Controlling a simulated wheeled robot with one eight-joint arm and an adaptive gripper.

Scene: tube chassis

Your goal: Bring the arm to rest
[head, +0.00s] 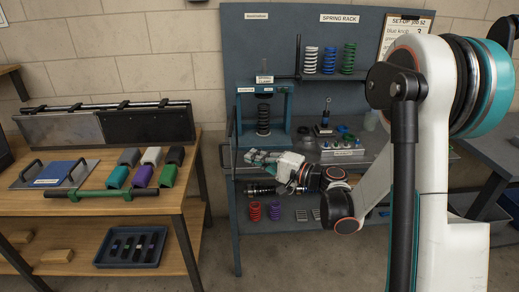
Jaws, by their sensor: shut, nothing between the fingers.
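My arm reaches from the right side of the head view in toward the blue-grey workbench. My gripper (254,156) is at its far end, pointing left, in front of the bench's upper level and below the small blue press frame (288,107). The fingers look closed with nothing held. The gripper is small in the picture, so I cannot tell whether it touches the bench edge.
A black spring (263,119) stands in the press. White (311,60), blue (329,60) and green (348,58) springs stand on the rack shelf. The lower shelf holds red springs (255,211). A wooden table (100,205) with coloured blocks stands left. Floor between them is clear.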

